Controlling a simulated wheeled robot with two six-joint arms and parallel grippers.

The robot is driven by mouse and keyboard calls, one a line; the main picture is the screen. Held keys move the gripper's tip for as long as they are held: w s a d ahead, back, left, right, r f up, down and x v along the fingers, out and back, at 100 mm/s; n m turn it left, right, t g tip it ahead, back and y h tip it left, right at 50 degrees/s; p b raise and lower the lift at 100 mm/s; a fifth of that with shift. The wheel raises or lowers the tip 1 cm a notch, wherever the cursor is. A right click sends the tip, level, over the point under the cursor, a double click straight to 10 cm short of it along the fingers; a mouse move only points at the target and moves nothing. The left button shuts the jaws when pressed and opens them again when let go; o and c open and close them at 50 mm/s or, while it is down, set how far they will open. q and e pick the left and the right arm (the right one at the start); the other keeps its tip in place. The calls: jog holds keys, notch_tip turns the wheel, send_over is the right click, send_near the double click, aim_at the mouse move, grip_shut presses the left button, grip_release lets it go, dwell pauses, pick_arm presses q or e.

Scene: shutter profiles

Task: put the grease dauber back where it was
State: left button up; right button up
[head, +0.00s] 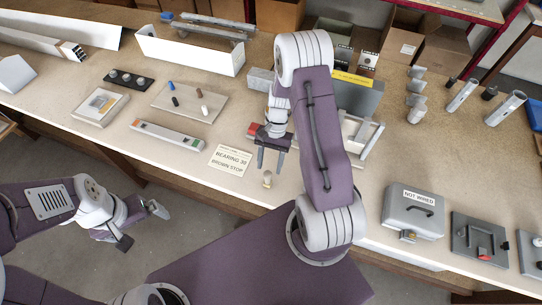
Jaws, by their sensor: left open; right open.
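My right gripper (271,161) is open and empty, pointing down at the front part of the workbench. A small tan and metallic piece (267,180) stands just below its fingertips in the picture, near the front edge; it is too small for me to tell whether it is the grease dauber. A grey plate (190,103) holds several small pegs, among them a blue one (171,86), a brown one (204,109) and dark ones. I cannot pick out the dauber for certain. My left gripper (142,226) is open and empty, off the bench over the floor.
A card reading "BEARING 30 BROWN STOP" (230,159) lies left of my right gripper. A long pale strip (167,135), a white tray (100,107) and a dark holder (129,80) lie further left. A grey "NOT WIRED" box (413,215) stands right of my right arm.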

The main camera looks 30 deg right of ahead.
jog(key=s+a+r+n+t+h, duration=0.35)
jog(key=s+r+n, duration=0.25)
jog(key=r+n, duration=0.45)
jog(key=f+b, duration=0.1)
jog(key=f+m+b, duration=0.1)
jog(key=b, duration=0.1)
jog(key=f+b, duration=0.2)
jog(key=shift+w+a+m+t, duration=0.1)
jog(key=shift+a+m+t, duration=0.15)
jog(key=shift+t, duration=0.1)
jog(key=shift+r, duration=0.1)
dwell(0.6)
